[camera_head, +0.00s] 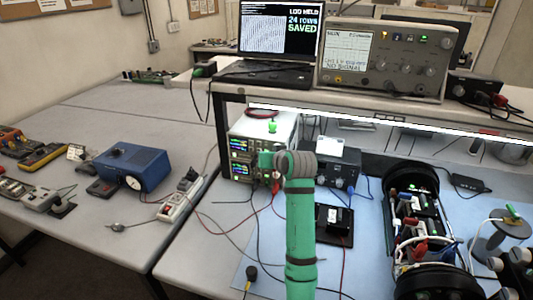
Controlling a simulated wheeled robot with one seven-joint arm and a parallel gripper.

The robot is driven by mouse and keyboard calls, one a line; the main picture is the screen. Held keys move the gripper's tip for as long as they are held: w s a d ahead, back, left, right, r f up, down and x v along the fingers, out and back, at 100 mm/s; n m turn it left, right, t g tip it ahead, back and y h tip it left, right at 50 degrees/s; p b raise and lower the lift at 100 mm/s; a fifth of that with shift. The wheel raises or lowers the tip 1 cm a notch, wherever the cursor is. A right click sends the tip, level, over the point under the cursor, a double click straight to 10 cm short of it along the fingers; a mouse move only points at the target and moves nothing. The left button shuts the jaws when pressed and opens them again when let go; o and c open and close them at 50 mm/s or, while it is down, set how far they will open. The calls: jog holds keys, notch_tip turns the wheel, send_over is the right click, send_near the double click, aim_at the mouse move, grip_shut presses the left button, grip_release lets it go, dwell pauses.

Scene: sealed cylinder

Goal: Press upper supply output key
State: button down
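Two power supplies with lit displays stand stacked under the shelf, left of the middle. The upper supply (241,143) and the lower supply (239,167) face the room. My green arm rises from the bottom of the view and bends toward the stack. My gripper (268,160) is at the right part of the supply fronts, and it overlaps them in the picture. Its fingers are too small and partly hidden to tell whether they are open or shut. Contact with the panel cannot be told. The upper output key cannot be made out; my arm's end may cover it.
An oscilloscope (382,60) and a laptop (278,40) stand on the shelf. An opened cylinder (412,215) with wiring lies on the blue mat (362,262) at the right. Cables run over the bench before the supplies. A blue box (133,167) stands at the left.

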jog(key=shift+w, duration=0.25)
jog(key=shift+s, duration=0.15)
dwell(0.4)
jog(key=shift+s+a, duration=0.2)
jog(key=shift+s, duration=0.45)
jog(key=shift+s+a, duration=0.25)
jog(key=shift+s, duration=0.55)
jog(key=shift+s+a, duration=0.25)
jog(key=shift+s, duration=0.5)
jog(key=shift+s+a, duration=0.25)
jog(key=shift+s, duration=0.55)
jog(key=shift+w, duration=0.1)
